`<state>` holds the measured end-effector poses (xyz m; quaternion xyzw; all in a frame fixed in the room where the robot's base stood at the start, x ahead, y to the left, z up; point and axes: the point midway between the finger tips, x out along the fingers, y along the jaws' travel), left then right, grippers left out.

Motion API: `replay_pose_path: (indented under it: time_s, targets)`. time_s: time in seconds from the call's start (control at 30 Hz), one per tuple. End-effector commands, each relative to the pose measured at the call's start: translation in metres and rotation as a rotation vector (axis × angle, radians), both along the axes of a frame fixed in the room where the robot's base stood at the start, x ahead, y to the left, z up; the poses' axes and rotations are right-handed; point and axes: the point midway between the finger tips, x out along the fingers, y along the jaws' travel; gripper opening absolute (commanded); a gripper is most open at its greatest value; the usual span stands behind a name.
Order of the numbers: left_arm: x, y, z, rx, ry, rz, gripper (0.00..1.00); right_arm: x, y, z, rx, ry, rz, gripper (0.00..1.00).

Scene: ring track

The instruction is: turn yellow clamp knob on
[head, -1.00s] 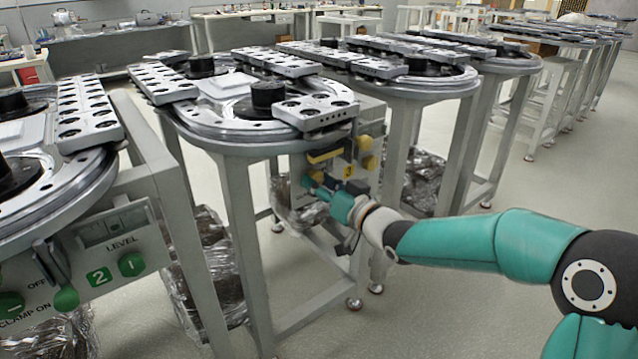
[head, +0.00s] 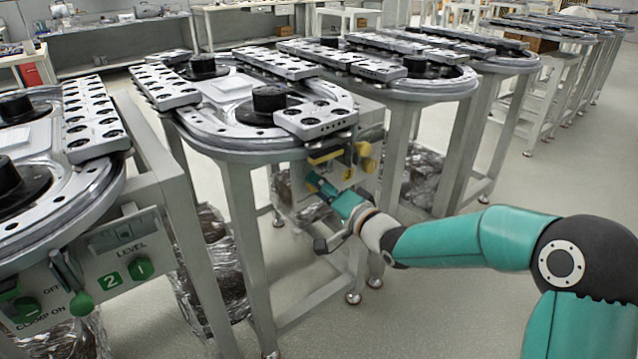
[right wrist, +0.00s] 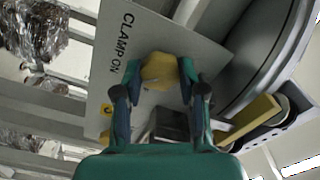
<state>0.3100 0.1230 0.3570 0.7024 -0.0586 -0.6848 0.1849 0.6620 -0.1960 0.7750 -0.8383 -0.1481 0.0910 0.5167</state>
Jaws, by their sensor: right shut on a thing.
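The yellow clamp knob (right wrist: 156,72) is in the right wrist view, on a pale panel (right wrist: 160,32) lettered CLAMP ON. My right gripper (right wrist: 160,88) has a finger on each side of the knob and is shut on it. In the head view my right gripper (head: 314,183) reaches the front panel of the middle ring-track table; the knob it holds cannot be made out there. My left gripper is not in view.
A yellow bar (right wrist: 252,120) sticks out near the gripper in the right wrist view. Yellow knobs (head: 367,164) sit on the panel's right side. A nearer table with green knobs (head: 82,304) stands at left. The floor in front is clear.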

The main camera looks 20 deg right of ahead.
Motion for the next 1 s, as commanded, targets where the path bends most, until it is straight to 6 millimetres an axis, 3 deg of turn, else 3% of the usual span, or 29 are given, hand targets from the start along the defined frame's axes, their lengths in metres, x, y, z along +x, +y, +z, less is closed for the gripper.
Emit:
replay_pose_path:
  time_s: [0.6,1.0]
  targets:
    - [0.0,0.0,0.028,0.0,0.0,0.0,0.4,0.0,-0.003,-0.001,0.511,0.191,-0.009,0.06]
    - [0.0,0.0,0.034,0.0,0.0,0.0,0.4,0.0,-0.003,-0.004,0.655,0.246,-0.011,0.06]
